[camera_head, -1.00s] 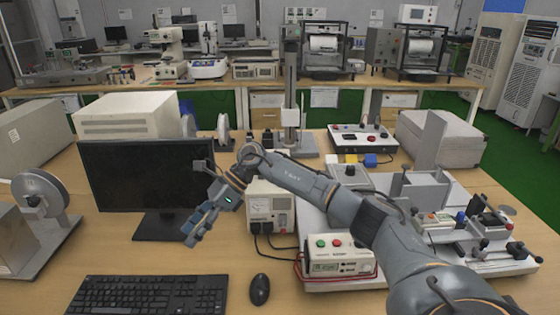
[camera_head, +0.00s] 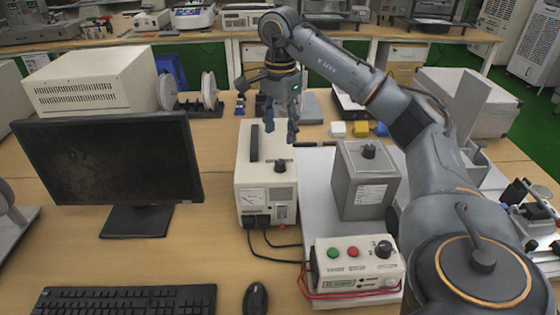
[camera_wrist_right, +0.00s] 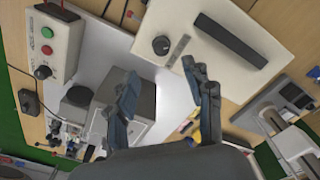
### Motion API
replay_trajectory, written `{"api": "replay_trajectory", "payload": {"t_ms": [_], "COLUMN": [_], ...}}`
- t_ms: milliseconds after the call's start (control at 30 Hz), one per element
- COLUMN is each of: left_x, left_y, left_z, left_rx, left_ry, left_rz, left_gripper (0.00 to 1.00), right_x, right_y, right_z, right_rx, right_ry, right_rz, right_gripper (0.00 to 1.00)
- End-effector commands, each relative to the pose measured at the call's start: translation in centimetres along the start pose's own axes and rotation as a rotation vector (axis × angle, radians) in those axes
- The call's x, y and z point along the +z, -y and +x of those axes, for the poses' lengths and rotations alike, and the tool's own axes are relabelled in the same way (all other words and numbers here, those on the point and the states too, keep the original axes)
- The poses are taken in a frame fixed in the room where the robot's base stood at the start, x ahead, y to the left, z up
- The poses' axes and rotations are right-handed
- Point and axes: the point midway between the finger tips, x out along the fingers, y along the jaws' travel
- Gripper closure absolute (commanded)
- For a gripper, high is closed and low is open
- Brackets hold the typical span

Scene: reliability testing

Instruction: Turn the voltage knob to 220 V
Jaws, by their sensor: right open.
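A white box with a dial meter (camera_head: 254,205) stands on the desk. A black knob (camera_head: 281,166) sits on its top, near a long black handle. In the right wrist view the knob (camera_wrist_right: 161,45) lies beside a narrow grey marked strip (camera_wrist_right: 178,50). I cannot read its voltage setting. My right gripper (camera_head: 281,122) points down above the box. Its fingers are open and empty. In the right wrist view the knob shows just beyond the gap between the fingertips (camera_wrist_right: 160,72), apart from them. My left gripper is out of view.
A grey box with a black knob (camera_head: 368,151) stands to the right. A control box (camera_head: 357,270) with red and green buttons and a dial is in front. A monitor (camera_head: 108,160) is at left, with a keyboard (camera_head: 125,300) and mouse (camera_head: 256,298) in front.

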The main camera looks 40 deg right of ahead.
Motion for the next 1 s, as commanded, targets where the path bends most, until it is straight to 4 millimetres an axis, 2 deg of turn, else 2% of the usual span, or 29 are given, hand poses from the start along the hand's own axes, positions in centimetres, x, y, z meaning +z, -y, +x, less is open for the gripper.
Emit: {"api": "replay_trajectory", "payload": {"t_ms": [33, 100, 400, 600, 867, 1000], "left_x": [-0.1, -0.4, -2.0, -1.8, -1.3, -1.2], "left_y": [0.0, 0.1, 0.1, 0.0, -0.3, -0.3], "left_z": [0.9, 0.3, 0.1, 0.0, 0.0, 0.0], "left_rx": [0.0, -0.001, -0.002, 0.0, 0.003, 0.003], "left_ry": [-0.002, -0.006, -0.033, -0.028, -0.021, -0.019], "left_rz": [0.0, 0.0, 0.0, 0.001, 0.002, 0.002], "left_gripper": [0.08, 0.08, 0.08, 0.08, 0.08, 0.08], "right_x": [0.0, -0.1, 0.0, 0.0, 0.0, 0.0], "right_y": [-0.1, -0.1, -0.1, 0.0, 0.0, 0.0], "right_z": [1.7, 2.7, 7.8, 9.0, 9.1, 9.1], "right_rx": [0.004, 0.005, 0.003, 0.0, -0.001, -0.001], "right_ry": [0.001, -0.001, 0.0, 0.0, 0.001, 0.001], "right_rz": [0.0, 0.002, 0.002, 0.002, 0.002, 0.002], "right_gripper": [0.48, 0.48, 0.48, 0.48, 0.48, 0.75]}}
